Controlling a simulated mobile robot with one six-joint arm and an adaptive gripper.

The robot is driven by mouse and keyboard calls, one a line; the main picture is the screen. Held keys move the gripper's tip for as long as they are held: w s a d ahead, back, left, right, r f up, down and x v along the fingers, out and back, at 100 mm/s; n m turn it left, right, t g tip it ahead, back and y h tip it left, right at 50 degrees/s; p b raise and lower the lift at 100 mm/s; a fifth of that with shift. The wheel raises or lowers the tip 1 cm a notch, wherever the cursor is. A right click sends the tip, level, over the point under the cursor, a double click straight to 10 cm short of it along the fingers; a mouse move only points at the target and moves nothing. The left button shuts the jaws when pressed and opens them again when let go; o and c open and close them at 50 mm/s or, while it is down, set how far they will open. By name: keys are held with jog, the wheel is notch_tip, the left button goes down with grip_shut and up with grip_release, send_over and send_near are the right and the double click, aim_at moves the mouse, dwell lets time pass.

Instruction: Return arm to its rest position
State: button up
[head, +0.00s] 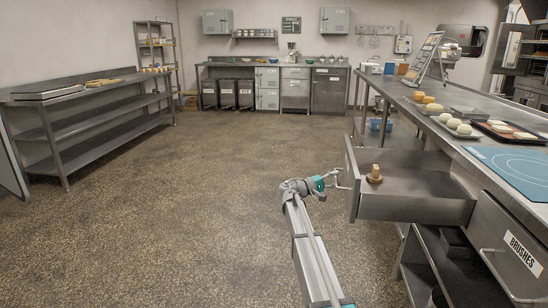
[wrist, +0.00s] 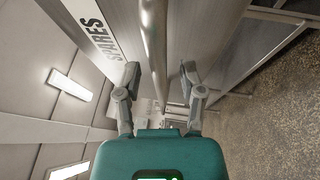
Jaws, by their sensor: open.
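My gripper (head: 332,181) is at the outer face of an open drawer (head: 415,208) in the head view. In the wrist view my gripper (wrist: 159,76) is open, with one finger on each side of a round metal handle bar (wrist: 154,40). The bar runs between the fingers; I cannot tell whether either finger touches it. The drawer front (wrist: 117,22) beside it carries the label SPARES. My arm reaches forward from the bottom of the head view. A small light-brown object (head: 375,174) stands inside the drawer.
The steel counter (head: 465,146) on the right carries trays of dough and a blue mat (head: 512,168). Below it is a closed drawer labelled BRUSHES (head: 510,245). A shelved steel table (head: 85,98) stands at the left wall. The speckled floor (head: 170,210) between is clear.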

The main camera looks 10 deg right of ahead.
jog(key=s+a+f+m+y, duration=0.1)
jog(key=s+a+f+y, duration=0.45)
jog(key=s+f, duration=0.35)
jog(key=s+a+f+y, duration=0.55)
jog(key=s+f, duration=0.25)
jog(key=s, duration=0.3)
jog(key=s+a+f+g+y, duration=0.1)
jog(key=s+a+f+y, duration=0.1)
jog(key=s+a+y, duration=0.55)
jog(key=s+a+f+g+y, duration=0.15)
jog(key=s+a, duration=0.25)
jog(key=s, duration=0.6)
notch_tip(320, 180, up, 36)
jog(key=p, duration=3.7)
jog(key=shift+w+r+m+t+p, duration=0.2)
jog(key=shift+w+m+t+p, duration=0.15)
jog(key=shift+m+p, duration=0.05)
jog(key=shift+s, duration=0.1)
